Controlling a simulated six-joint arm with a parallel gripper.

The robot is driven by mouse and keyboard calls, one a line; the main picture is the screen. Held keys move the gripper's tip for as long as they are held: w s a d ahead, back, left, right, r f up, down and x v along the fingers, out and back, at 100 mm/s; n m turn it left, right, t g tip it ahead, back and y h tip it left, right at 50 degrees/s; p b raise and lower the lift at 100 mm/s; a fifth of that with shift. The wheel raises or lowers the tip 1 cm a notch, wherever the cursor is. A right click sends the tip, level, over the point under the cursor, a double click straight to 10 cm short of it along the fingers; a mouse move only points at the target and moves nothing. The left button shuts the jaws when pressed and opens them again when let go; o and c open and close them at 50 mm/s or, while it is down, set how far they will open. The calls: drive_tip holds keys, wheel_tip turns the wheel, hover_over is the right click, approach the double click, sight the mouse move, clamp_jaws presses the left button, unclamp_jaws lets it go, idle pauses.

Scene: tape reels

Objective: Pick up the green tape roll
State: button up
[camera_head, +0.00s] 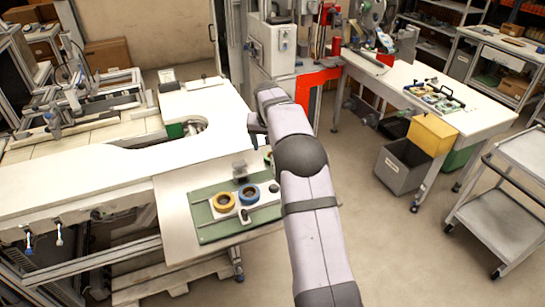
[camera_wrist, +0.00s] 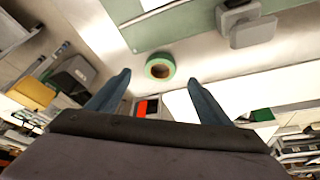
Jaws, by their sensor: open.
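The green tape roll (camera_wrist: 150,68) lies on the pale work surface in the wrist view, with its brown core facing up. In the head view only a sliver of green (camera_head: 267,156) shows beside my arm, which hides the rest. My gripper (camera_wrist: 159,78) is open, its two blue-grey fingers spread to either side of the roll in the picture. Nothing is between the fingers that I can see to be held. The height between the fingertips and the roll is hard to tell.
A green mat (camera_head: 205,214) carries an orange tape roll (camera_head: 216,202) and a blue tape roll (camera_head: 242,195). A grey block-like object (camera_wrist: 252,32) is near the roll in the wrist view. The white table (camera_head: 110,165) is largely bare left of the mat.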

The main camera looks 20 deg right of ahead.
drive_tip(key=shift+p+x, duration=0.45)
drive_tip(key=shift+x, duration=0.55)
drive_tip(key=shift+w, duration=0.1)
drive_tip(key=shift+p+x, duration=1.65)
drive_tip(key=shift+x, duration=0.85)
drive_tip(key=shift+d, duration=0.1)
drive_tip(key=shift+w, duration=0.1)
drive_tip(key=c, duration=1.1)
drive_tip(key=shift+c, duration=0.2)
drive_tip(key=shift+r, duration=0.1)
wheel_tip(320, 180, up, 10)
drive_tip(key=b, duration=0.2)
